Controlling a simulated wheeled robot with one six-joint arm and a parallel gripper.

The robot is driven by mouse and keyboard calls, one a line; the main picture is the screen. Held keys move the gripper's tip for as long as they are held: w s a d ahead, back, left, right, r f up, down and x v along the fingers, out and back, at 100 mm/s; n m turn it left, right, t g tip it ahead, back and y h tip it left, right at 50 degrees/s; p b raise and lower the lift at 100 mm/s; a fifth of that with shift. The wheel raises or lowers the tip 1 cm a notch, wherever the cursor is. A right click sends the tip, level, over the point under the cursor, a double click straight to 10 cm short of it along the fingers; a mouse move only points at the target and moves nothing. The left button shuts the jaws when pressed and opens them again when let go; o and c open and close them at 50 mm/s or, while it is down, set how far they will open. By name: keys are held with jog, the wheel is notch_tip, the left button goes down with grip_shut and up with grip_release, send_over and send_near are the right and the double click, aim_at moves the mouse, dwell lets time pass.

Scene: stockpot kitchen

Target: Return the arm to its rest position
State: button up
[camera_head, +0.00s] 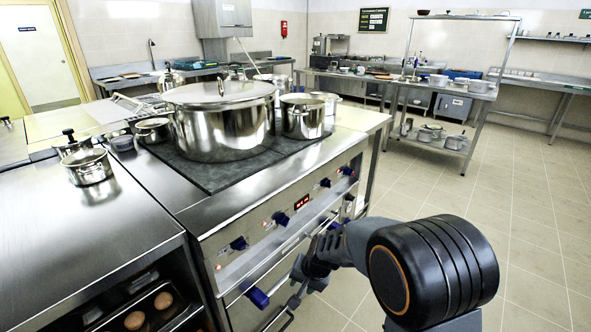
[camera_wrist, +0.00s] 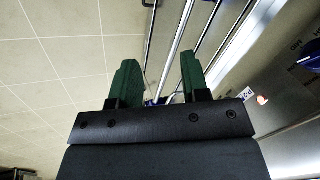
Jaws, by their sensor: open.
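My arm reaches from the bottom right of the head view toward the stove front. My gripper shows in the wrist view (camera_wrist: 158,80), with two green fingers spread apart and nothing between them. Metal bars of the stove front run behind the fingers there; I cannot tell whether the fingers touch them. In the head view the gripper is low by the stove front (camera_head: 290,225), and its fingertips are hard to make out.
A large lidded stockpot (camera_head: 222,125) stands on the dark cooktop with smaller pots around it. A small pot (camera_head: 87,166) is on the left counter. Blue knobs (camera_head: 281,218) stick out from the stove front. Tiled floor (camera_head: 530,240) is clear on the right.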

jog(key=s+d+r+n+h+p, duration=0.1)
jog(key=s+d+r+p, duration=0.3)
jog(key=r, duration=0.7)
jog(key=s+d+r+n+h+p, duration=0.1)
jog(key=s+d+r+p, duration=0.4)
jog(key=r, duration=0.6)
jog(key=s+d+r+n+t+h+p, duration=0.1)
jog(key=s+d+r+p, duration=0.4)
jog(key=r, duration=0.6)
jog(key=shift+s+d+n+p, duration=0.15)
jog(key=shift+s+n+p, duration=0.25)
jog(key=shift+s+p, duration=0.4)
jog(key=shift+d, duration=0.1)
